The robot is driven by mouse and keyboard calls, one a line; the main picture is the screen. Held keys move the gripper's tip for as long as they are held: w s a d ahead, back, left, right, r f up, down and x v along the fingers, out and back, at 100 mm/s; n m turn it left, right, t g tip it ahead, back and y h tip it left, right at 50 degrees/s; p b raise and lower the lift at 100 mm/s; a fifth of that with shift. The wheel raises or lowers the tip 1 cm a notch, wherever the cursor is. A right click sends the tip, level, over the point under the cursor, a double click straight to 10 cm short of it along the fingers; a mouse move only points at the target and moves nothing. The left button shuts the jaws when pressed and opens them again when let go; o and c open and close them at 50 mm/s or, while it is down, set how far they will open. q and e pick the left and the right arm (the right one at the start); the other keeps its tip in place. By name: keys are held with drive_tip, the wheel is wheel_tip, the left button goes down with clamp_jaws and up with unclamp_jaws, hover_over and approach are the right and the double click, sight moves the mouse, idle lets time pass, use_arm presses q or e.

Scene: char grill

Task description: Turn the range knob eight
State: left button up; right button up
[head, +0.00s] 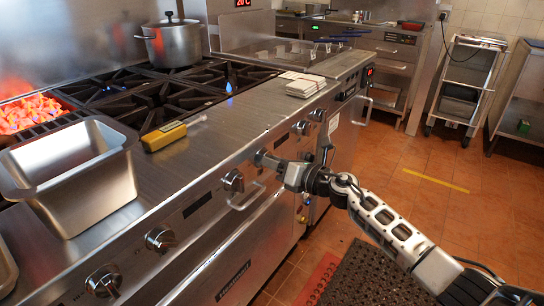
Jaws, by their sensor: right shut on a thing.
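The range front (200,215) has a row of round metal knobs. My left gripper is not in view.
A handle bar (245,200) runs below the panel near my gripper. On the range top are a metal pan (75,175), a yellow thermometer (165,135), a lidded pot (172,42) and white napkins (300,85). A dark mat (370,275) lies on the floor.

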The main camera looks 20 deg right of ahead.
drive_tip(key=shift+a+m, duration=0.1)
drive_tip(key=shift+m, duration=0.3)
drive_tip(key=o, duration=1)
drive_tip(key=shift+s, duration=0.1)
drive_tip(key=shift+c, duration=0.2)
